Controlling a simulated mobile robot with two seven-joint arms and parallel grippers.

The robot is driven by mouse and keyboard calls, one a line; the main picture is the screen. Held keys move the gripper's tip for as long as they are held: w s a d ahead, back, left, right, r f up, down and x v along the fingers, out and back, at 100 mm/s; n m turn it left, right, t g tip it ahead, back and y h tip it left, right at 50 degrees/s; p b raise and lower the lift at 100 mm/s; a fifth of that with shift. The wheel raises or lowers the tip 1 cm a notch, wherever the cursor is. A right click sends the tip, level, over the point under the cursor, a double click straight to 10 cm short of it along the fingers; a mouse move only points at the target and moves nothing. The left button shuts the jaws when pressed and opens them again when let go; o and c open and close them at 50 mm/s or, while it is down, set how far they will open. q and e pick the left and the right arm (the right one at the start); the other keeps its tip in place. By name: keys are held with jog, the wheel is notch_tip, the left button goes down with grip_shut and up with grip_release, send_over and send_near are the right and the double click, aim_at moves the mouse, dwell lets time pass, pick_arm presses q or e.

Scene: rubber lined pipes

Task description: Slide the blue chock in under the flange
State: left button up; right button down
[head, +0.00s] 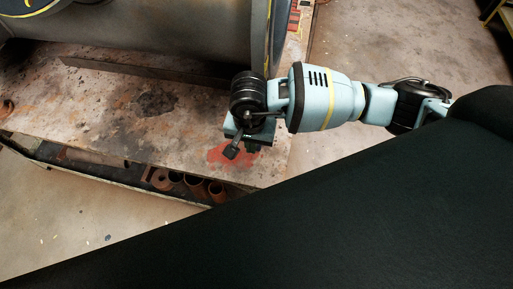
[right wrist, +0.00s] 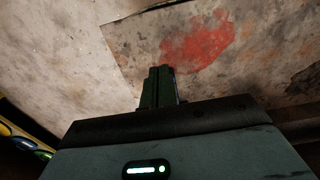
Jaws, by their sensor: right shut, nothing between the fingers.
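My right gripper (head: 252,148) hangs over the front right corner of the worn bench, beside a red patch. In the right wrist view its dark fingers (right wrist: 160,86) are together, with nothing seen between them. A large grey pipe (head: 190,35) lies along the back of the bench. Its right end has an upright flange edge (head: 262,40) with a yellow line, just behind my right wrist. The foot of the flange is partly hidden by my wrist. I cannot make out the blue chock in either view. My left gripper is not in view.
The bench top (head: 110,115) is stained and mostly clear in front of the pipe. A dark bar (head: 140,72) lies along the pipe's foot. Several rusty pipe pieces (head: 195,185) sit on a shelf below the front edge. Open floor (head: 400,40) lies to the right.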

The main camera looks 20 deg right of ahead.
aim_at(256, 152)
notch_tip(256, 152, down, 10)
jog(key=shift+s+f, duration=0.1)
jog(key=shift+w+d, duration=0.3)
jog(key=shift+w, duration=0.25)
jog(key=shift+w+d, duration=0.3)
jog(key=shift+w, duration=0.2)
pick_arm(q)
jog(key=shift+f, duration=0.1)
pick_arm(e)
jog(key=shift+w+d, duration=0.45)
jog(key=shift+w, duration=0.25)
jog(key=shift+w+d+b, duration=0.35)
jog(key=shift+w+b, duration=0.1)
jog(key=shift+b, duration=0.05)
jog(key=shift+w+d+f+b, duration=0.1)
jog(key=shift+w+d+b, duration=0.5)
jog(key=shift+w, duration=0.3)
jog(key=shift+w+d, duration=0.15)
jog(key=shift+w, duration=0.05)
jog(key=shift+r, duration=0.2)
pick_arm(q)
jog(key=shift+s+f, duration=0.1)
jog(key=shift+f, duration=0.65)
